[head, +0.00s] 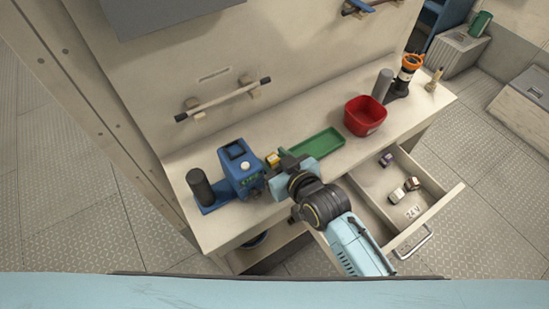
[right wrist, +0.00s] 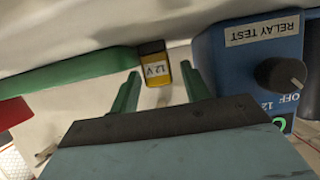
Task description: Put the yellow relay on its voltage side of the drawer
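The yellow relay (head: 272,158) is on the bench between the green tray and the blue relay tester. In the right wrist view the yellow relay (right wrist: 154,66) shows a white label reading 12 V. My right gripper (head: 279,164) is at the relay; its green fingers (right wrist: 160,84) are apart, with the relay between and just beyond their tips, and no grip on it shows. The drawer (head: 439,212) is pulled out, with a divider and a 24 V marking in its right side. My arm hides much of its left side. My left gripper is not in view.
The blue relay tester (head: 240,168) stands close beside the relay and shows in the right wrist view (right wrist: 250,55). The green tray (head: 318,143) lies on the other side. A red bin (head: 365,116) is farther right. Several small relays (head: 411,184) lie in the drawer's right side.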

